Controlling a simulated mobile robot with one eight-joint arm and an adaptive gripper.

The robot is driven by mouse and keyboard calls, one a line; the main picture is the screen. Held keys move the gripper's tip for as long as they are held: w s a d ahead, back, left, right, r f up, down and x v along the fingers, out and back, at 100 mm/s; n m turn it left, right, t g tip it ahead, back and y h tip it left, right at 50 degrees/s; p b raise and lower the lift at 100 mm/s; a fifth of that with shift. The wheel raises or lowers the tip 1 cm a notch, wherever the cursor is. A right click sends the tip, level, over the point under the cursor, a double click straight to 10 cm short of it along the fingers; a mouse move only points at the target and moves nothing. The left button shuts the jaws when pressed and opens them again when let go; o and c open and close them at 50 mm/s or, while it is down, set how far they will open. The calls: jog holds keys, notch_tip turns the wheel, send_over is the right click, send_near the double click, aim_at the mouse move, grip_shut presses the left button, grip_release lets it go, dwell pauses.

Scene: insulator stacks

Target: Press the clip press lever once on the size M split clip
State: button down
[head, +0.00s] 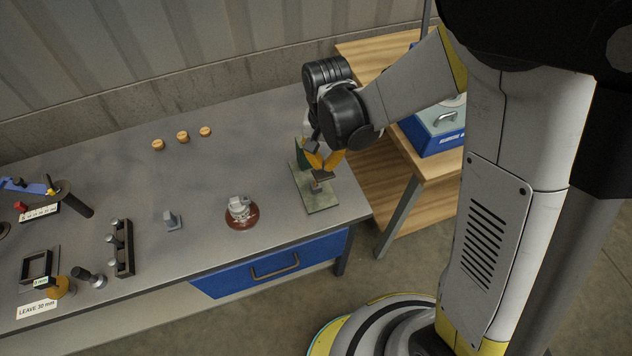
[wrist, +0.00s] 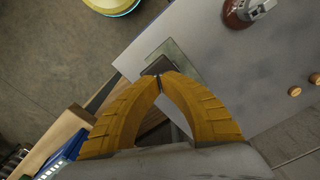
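The clip press has a flat grey-green base plate (head: 322,200) at the right end of the grey table; the plate also shows in the wrist view (wrist: 182,60). A small grey block (head: 316,187) stands on the plate, and a dark green upright part (head: 301,156) rises at its back. My gripper (head: 322,170) is over the press with its orange fingers pointing down. In the wrist view my fingertips (wrist: 160,77) meet, right by a dark piece (wrist: 158,66) of the press. I cannot tell whether they touch it. The lever and the split clip are not clearly visible.
A reddish-brown round base with a pale top (head: 241,212) stands left of the press. Several small wooden pieces (head: 182,137) lie at the back. A small grey-blue part (head: 172,220) and a black rack (head: 121,248) are farther left. A wooden bench (head: 388,165) adjoins on the right.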

aim_at(324, 174)
jog(key=shift+f+b, duration=0.5)
jog(key=shift+f, duration=0.05)
jog(key=shift+f, duration=0.1)
jog(key=shift+f+b, duration=0.5)
jog(key=shift+b, duration=0.1)
jog(key=shift+f, duration=0.1)
jog(key=shift+f+b, duration=0.5)
jog(key=shift+b, duration=0.15)
jog(key=shift+f, duration=0.1)
jog(key=shift+s+f+b, duration=0.1)
jog(key=shift+f+b, duration=0.4)
jog(key=shift+b, duration=0.1)
jog(key=shift+f, duration=0.1)
